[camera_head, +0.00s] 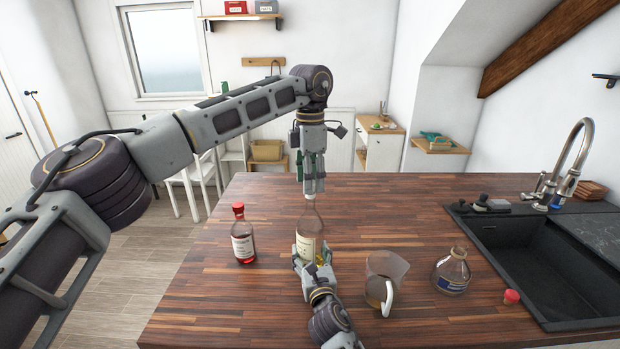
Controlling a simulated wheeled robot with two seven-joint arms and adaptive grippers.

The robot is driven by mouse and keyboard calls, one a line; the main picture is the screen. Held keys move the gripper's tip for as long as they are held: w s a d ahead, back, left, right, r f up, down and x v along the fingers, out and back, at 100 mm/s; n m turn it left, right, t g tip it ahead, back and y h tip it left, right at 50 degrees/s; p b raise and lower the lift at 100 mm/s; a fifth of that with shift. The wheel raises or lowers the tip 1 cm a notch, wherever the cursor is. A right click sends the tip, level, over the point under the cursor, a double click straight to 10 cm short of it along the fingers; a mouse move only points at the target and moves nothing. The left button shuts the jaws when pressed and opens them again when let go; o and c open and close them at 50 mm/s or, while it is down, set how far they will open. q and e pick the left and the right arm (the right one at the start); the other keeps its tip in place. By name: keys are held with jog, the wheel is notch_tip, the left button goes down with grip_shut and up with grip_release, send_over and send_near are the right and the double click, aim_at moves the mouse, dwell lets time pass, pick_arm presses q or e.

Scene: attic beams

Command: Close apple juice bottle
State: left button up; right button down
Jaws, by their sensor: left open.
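A clear bottle with a pale label (308,246) stands upright in the middle of the wooden counter. A little yellowish content shows low in it. My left gripper (314,190) points straight down over this bottle, its open fingers at the top of the neck. The fingers hide the bottle's mouth, so I cannot tell whether a cap is on it. My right gripper (311,262) comes from the near edge, its fingers closed around the bottle's lower part.
A bottle of red liquid with a red cap (243,236) stands left of the middle bottle. A glass pitcher (386,274) stands close to my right gripper. A black sink (550,265) with a tall faucet (575,155) is at right. The counter's back is clear.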

pick_arm(q)
jog(key=shift+r, duration=0.15)
jog(key=shift+r, duration=2.1)
jog(key=shift+c, duration=0.2)
